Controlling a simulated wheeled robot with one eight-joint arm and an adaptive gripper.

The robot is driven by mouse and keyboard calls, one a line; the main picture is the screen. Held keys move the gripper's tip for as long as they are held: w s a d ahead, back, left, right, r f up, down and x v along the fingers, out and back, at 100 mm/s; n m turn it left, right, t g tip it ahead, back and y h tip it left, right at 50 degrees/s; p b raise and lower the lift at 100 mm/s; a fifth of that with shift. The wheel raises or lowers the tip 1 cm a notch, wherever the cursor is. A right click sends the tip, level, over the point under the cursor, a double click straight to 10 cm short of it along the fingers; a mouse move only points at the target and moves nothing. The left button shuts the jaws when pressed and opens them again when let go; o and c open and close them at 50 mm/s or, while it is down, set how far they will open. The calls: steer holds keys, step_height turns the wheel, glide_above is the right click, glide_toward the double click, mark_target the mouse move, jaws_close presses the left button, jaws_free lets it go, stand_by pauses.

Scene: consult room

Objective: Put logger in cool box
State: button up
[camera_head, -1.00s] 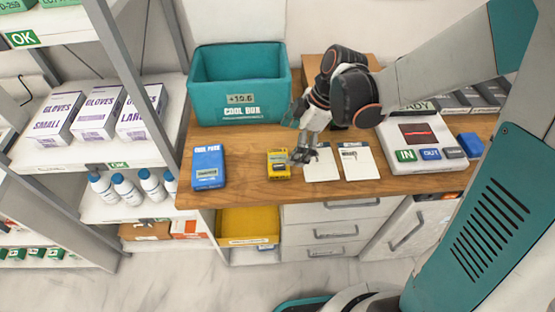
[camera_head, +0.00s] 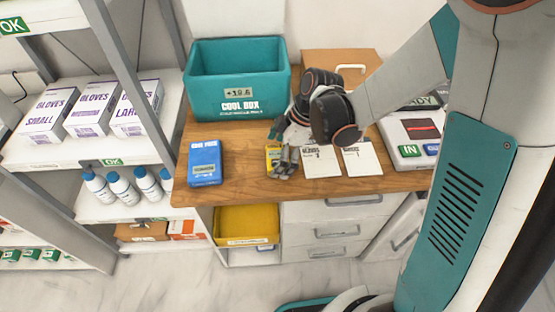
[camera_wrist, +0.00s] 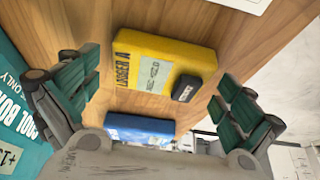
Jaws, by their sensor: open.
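The yellow logger (camera_head: 270,158), labelled LOGGER A, lies on the wooden desk in front of the cool box. In the wrist view the logger (camera_wrist: 160,68) shows a pale screen and a black part, lying between and beyond my spread fingers. My gripper (camera_head: 282,160) is open and empty, close over the logger and partly hiding it in the head view. The wrist view shows my gripper (camera_wrist: 158,105) with its teal fingertips on both sides of the logger. The teal cool box (camera_head: 235,106) stands open-topped at the back left of the desk, with a display on its front.
A blue cool pack (camera_head: 205,163) lies left of the logger. Two white cards (camera_head: 341,160) lie to its right, and a white IN/OUT device (camera_head: 408,137) stands farther right. The cool pack also shows in the wrist view (camera_wrist: 140,130). Shelves with glove boxes stand left.

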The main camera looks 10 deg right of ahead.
steer(key=c, duration=1.3)
